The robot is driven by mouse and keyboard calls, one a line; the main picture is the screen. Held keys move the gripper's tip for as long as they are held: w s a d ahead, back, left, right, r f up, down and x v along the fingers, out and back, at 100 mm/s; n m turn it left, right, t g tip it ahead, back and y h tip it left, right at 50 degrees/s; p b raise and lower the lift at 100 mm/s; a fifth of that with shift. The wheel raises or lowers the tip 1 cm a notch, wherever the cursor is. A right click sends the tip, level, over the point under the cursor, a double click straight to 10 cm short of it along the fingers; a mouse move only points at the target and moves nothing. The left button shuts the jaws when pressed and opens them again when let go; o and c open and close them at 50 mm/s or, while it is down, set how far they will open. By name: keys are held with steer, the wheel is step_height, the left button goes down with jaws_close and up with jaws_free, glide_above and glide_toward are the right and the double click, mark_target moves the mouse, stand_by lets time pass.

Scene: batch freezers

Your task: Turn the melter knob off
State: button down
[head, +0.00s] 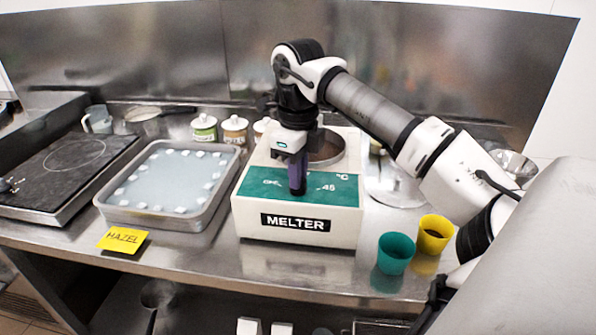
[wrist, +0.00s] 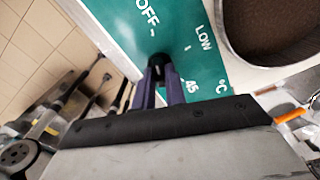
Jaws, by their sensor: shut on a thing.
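The melter (head: 250,217) is a white box with a green front panel (head: 340,190) and a black MELTER label, on the steel counter. My gripper (head: 297,190) is over the middle of the green panel and hides the knob in the head view. In the wrist view, my gripper (wrist: 163,80) has its purple fingers shut on the black knob (wrist: 158,62). The markings OFF, LOW and 45 °C show around the knob. Which marking the knob points to is hidden by my fingers.
A metal tray (head: 105,205) with pale contents and a yellow HAZEL card (head: 123,240) lie left of the melter. A green cup (head: 396,253) and a yellow cup (head: 434,235) stand to the right. Several jars stand behind the tray.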

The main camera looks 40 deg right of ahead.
steer(key=shift+r, duration=0.1)
steer(key=c, duration=1.4)
jaws_free()
steer(key=shift+c, duration=0.2)
steer(key=shift+r, duration=0.1)
step_height(320, 180, up, 14)
steer(key=p, duration=1)
steer(key=shift+f, duration=0.2)
